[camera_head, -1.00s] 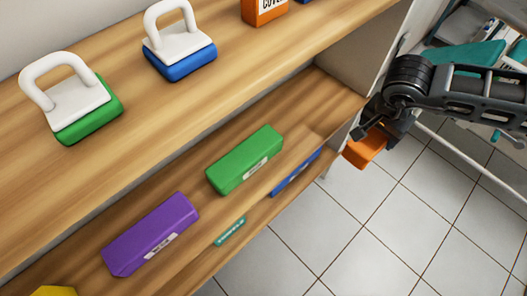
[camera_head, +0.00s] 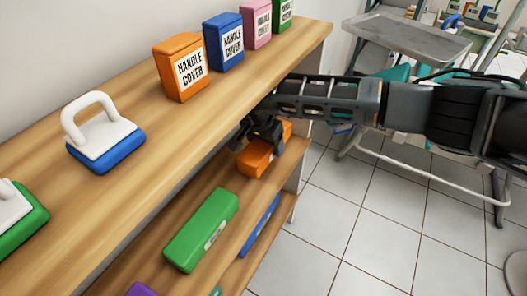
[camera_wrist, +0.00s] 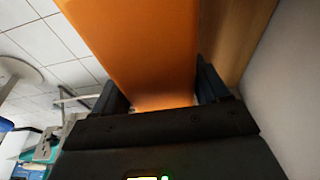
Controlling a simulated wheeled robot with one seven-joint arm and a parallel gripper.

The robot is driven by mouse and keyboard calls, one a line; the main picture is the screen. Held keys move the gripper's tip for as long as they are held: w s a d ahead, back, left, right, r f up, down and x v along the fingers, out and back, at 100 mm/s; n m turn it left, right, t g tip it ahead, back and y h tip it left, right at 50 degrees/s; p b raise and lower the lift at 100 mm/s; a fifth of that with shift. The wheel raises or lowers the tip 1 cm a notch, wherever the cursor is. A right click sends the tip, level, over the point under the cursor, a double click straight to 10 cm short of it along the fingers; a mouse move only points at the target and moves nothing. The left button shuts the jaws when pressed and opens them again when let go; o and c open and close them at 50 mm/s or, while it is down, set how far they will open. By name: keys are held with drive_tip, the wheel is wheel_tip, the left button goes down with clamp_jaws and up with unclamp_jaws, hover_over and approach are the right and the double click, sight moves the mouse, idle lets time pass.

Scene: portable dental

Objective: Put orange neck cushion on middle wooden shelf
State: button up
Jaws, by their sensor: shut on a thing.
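My gripper (camera_head: 262,138) is shut on the orange neck cushion (camera_head: 257,158), a block shape. It holds it just below the top shelf's front edge, at the right end of the middle wooden shelf (camera_head: 143,262). Whether the cushion touches that shelf is unclear. In the wrist view the orange cushion (camera_wrist: 145,40) fills the space between the fingers. A green cushion (camera_head: 202,230) lies on the middle shelf, nearer than the orange one. A purple cushion (camera_head: 140,290) shows at the bottom edge, mostly cut off.
The top shelf (camera_head: 190,125) overhangs the gripper and bears orange (camera_head: 182,68), blue (camera_head: 224,42) and pink handle-cover boxes, plus handled blocks. A blue item (camera_head: 260,225) lies on the lower shelf. A grey tray stand (camera_head: 415,38) stands behind my arm. Tiled floor is open at right.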

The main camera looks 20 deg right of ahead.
drive_tip(key=shift+w+a+f, duration=0.15)
drive_tip(key=shift+w+a, duration=0.2)
drive_tip(key=shift+s+a+x, duration=0.1)
drive_tip(key=shift+x, duration=0.65)
drive_tip(key=shift+s+a+x, duration=0.15)
drive_tip(key=shift+x, duration=0.6)
drive_tip(key=shift+f+b, duration=0.25)
drive_tip(key=shift+b, duration=0.05)
drive_tip(key=o, duration=1.2)
drive_tip(key=shift+r, duration=0.5)
drive_tip(key=v, duration=0.3)
drive_tip(key=shift+p, duration=0.4)
drive_tip(key=s+a, duration=0.2)
drive_tip(key=a, duration=0.1)
drive_tip(key=s+a, duration=0.2)
drive_tip(key=a, duration=0.1)
drive_tip(key=s+a, duration=0.3)
drive_tip(key=shift+a+f, duration=0.35)
drive_tip(key=shift+f, duration=0.05)
